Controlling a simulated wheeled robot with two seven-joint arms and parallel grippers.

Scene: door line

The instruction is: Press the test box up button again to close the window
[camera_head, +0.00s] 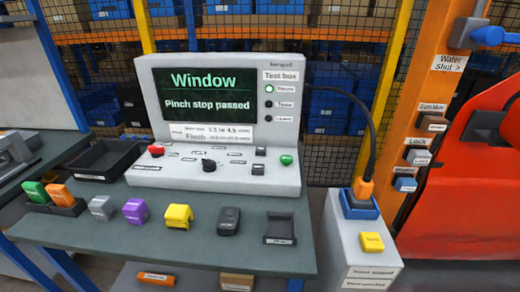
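The grey test box (226,186) stands on a dark green bench. Its screen (203,95) reads "Window" and "Pinch stop passed". The top lamp (269,89) beside the screen is lit greenish white; the two below are dark. The sloped panel carries a red button (156,150), a black knob (208,165), two small dark switches (258,169) at the right, one above the other, and a green button (286,160). The panel labels are too small to read, so I cannot tell which control is the up button. Neither gripper is in view.
A black tray (105,160) and several coloured connectors, including a yellow one (178,216), are on the bench. A dark cable runs to an orange plug (363,188) on a white pedestal (357,250). An orange door (470,190) is at right.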

